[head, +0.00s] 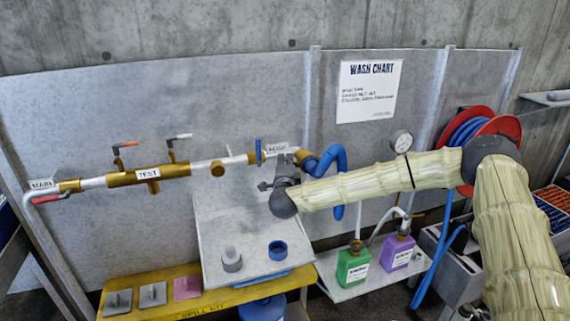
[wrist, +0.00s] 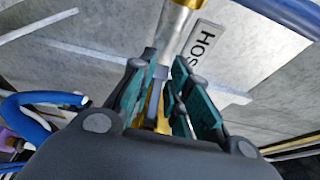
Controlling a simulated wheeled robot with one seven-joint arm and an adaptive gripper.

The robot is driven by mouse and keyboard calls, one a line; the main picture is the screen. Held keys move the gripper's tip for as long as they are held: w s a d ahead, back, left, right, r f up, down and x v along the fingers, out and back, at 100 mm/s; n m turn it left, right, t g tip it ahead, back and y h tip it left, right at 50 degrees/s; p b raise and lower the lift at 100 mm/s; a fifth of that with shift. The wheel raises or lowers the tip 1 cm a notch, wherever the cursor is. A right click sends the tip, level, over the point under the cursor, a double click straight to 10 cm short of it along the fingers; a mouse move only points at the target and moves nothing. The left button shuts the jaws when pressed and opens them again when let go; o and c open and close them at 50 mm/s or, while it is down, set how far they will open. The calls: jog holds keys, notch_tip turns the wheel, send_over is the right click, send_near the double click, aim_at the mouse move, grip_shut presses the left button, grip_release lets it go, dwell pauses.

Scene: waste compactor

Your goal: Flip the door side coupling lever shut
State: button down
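The brass hose coupling (head: 303,156) sits at the right end of the wall pipe, where the blue hose (head: 334,156) begins. My gripper (head: 277,184) is in front of and just below it, hiding part of it. In the wrist view my gripper (wrist: 160,95) has its teal-padded fingers apart. A narrow grey piece (wrist: 159,73), perhaps a coupling lever, and some brass (wrist: 151,106) show between the fingers. I cannot tell whether the pads touch them. Which lever is the door side one, and how it stands, is not clear.
A blue-handled valve (head: 258,152) is on the pipe left of the coupling, beside the HOSE label (head: 277,149). The brass TEST section (head: 148,174) carries two levers. A tilted grey board (head: 225,215) stands below the pipe. Green (head: 353,267) and purple (head: 397,253) jugs stand below my arm.

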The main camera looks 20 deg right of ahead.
jog(key=shift+f, duration=0.1)
jog(key=shift+w+d+m+g+h+b, duration=0.2)
jog(key=shift+m+g+h+b, duration=0.4)
jog(key=shift+h+b, duration=0.45)
jog(key=shift+w+d+m+g+h+b, duration=0.15)
jog(key=shift+m+g+h+b, duration=0.25)
jog(key=shift+m+h+b, duration=0.6)
jog(key=c, duration=1.4)
grip_release()
jog(key=shift+o, duration=0.2)
jog(key=v, duration=1.1)
jog(key=shift+s+a, duration=0.25)
jog(key=shift+s, duration=0.1)
